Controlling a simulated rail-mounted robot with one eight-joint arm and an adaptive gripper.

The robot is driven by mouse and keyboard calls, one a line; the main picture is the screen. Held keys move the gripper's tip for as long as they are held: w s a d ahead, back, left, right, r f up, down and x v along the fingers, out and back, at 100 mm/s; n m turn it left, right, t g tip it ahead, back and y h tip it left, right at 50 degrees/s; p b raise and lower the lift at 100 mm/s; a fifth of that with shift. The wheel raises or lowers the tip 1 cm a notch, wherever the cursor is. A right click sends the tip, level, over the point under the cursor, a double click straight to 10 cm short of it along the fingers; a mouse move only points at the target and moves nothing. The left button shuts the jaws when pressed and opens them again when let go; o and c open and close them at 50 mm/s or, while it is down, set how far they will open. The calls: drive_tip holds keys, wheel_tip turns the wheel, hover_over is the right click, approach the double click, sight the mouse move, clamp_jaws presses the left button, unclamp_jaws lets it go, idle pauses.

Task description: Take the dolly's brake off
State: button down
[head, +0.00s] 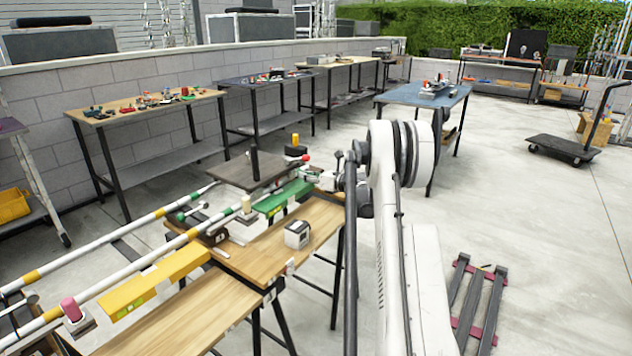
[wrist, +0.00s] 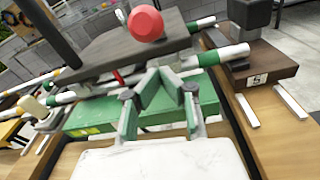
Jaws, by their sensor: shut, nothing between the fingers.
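The dolly (head: 245,172) is a dark flat deck with an upright post, sitting on the white pipe track in the head view. Its deck (wrist: 115,58) fills the upper left of the wrist view. A lever with a red ball knob (wrist: 145,24) stands at the deck's near edge; the red knob (head: 304,158) also shows in the head view. My gripper (wrist: 160,77) is shut and empty, its fingertips together below the knob in the wrist picture and apart from it. In the head view my gripper (head: 322,178) is beside the deck's right end, partly hidden by my arm.
A small white-and-black box (head: 297,234) stands on the bench. A block marked 5 (wrist: 260,62) is right of my gripper. The floor to the right is mostly open.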

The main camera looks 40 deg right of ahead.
drive_tip(key=shift+s+d+r+b, duration=0.1)
drive_tip(key=shift+s+d+r, duration=0.05)
drive_tip(key=shift+r, duration=0.5)
drive_tip(key=shift+s+d+r+b, duration=0.1)
drive_tip(key=shift+d+r+b, duration=0.05)
drive_tip(key=shift+r, duration=0.5)
drive_tip(key=shift+s+d+r+b, duration=0.1)
drive_tip(key=shift+s+d+r, duration=0.05)
drive_tip(key=shift+r, duration=0.5)
drive_tip(key=shift+a+r, duration=0.1)
drive_tip(key=shift+r, duration=0.05)
